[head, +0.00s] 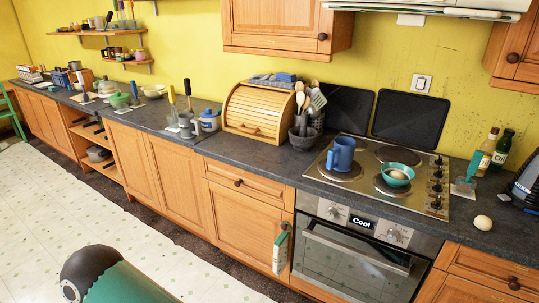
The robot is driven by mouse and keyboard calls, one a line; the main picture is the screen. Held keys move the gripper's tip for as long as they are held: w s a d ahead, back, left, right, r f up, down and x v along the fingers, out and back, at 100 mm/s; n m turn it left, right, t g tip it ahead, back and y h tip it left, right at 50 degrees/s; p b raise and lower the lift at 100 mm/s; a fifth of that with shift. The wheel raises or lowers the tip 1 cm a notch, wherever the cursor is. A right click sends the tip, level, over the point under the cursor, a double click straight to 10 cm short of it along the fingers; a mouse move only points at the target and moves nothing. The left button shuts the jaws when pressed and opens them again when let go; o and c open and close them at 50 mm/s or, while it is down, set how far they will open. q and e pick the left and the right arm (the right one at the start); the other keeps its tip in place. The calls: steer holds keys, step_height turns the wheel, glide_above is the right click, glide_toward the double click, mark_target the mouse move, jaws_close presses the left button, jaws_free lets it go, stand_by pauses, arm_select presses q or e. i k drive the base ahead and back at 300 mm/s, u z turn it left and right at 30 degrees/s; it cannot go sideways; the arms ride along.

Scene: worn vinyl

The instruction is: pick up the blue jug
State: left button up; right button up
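The blue jug (342,156) stands upright on the left part of the steel cooktop (326,178), on or beside a hotplate. Its handle side faces left. Nothing is touching it from my side. Neither of my grippers shows in the head view, so I cannot see whether they are open or shut.
A teal bowl (397,175) with something pale in it sits on the cooktop right of the jug. A utensil pot (303,137) stands to the left, dark panels (411,118) lean behind. A pale round object (483,222) and bottles (501,150) are at the right. The floor (60,200) is clear.

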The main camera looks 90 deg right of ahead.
mark_target(340, 157)
steer(key=u, duration=0.35)
steer(key=i, duration=0.6)
steer(key=z, duration=2.35)
steer(key=i, duration=0.3)
steer(key=z, duration=2.75)
steer(key=i, duration=1.05)
steer(key=u, duration=0.65)
